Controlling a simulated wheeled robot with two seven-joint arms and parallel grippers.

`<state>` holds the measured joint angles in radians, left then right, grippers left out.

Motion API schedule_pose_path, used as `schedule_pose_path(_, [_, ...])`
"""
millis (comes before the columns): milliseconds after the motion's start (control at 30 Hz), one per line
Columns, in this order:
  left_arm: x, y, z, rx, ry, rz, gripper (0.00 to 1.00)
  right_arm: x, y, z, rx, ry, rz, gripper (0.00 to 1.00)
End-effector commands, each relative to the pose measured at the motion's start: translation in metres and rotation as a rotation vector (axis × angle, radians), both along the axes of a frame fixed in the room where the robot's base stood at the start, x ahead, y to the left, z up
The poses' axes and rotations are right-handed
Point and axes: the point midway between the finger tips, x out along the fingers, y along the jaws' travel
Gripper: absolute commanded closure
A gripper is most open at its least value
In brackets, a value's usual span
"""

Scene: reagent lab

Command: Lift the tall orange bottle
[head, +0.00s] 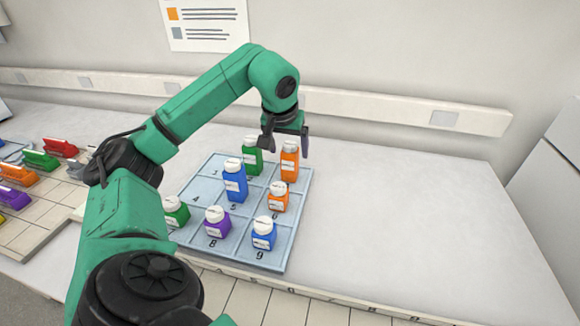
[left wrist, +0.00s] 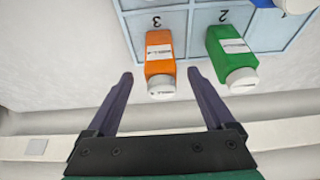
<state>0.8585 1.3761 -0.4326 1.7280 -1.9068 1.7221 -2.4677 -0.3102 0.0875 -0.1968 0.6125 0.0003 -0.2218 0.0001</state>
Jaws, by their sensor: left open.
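The tall orange bottle (head: 289,165) with a white cap and label stands at the back right of the numbered grid tray (head: 302,190). My left gripper (head: 285,147) is open and empty, pointing down over this bottle. In the left wrist view, the orange bottle (left wrist: 160,49) lies between the lines of the two spread fingers of the left gripper (left wrist: 160,76), with a gap on each side. Its cap shows level with the fingertips; the exact height gap is hard to tell. My right gripper is not in view.
A tall green bottle (head: 252,160) stands left of the orange one, also in the left wrist view (left wrist: 229,48). A tall blue bottle (head: 235,186) and a short orange bottle (head: 279,200) stand nearer. Colored items (head: 42,159) lie at left. The table right of the tray is clear.

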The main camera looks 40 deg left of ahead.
Motion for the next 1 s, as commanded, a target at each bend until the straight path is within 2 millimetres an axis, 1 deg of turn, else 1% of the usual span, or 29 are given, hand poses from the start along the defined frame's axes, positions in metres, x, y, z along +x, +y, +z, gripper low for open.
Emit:
schedule_pose_path(33, [0.002,0.001,-0.007,0.000,0.002,0.000,0.12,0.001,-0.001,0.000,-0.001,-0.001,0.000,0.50])
schedule_pose_path(167, [0.009,0.005,-0.021,-0.003,0.002,0.001,0.12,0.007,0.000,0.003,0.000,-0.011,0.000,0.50])
schedule_pose_path(300, [0.020,0.011,-0.045,-0.003,0.003,0.000,0.12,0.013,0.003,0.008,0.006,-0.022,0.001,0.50])
schedule_pose_path(367, [0.023,0.012,-0.053,-0.003,0.001,-0.001,0.12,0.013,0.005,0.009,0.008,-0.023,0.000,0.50])
schedule_pose_path(433, [0.024,0.013,-0.057,-0.002,-0.001,-0.001,0.12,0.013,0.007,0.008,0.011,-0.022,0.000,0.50])
schedule_pose_path(600, [0.025,0.013,-0.058,-0.001,-0.002,-0.001,0.12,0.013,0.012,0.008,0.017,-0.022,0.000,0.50])
schedule_pose_path(667, [0.025,0.013,-0.057,-0.001,-0.002,-0.001,0.35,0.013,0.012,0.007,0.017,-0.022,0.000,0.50])
schedule_pose_path(700, [0.025,0.013,-0.057,-0.001,-0.002,-0.001,0.51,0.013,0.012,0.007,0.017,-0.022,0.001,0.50])
schedule_pose_path(767, [0.024,0.013,-0.057,-0.001,-0.002,-0.001,0.74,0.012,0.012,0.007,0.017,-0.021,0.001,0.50])
schedule_pose_path(800, [0.024,0.013,-0.057,-0.001,-0.002,-0.001,0.89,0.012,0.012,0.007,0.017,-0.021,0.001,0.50])
schedule_pose_path(833, [0.024,0.013,-0.057,-0.001,-0.002,-0.001,1.00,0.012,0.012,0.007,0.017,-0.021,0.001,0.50])
schedule_pose_path(1000, [0.024,0.013,-0.057,-0.002,-0.002,-0.001,1.00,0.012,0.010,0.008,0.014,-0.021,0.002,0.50])
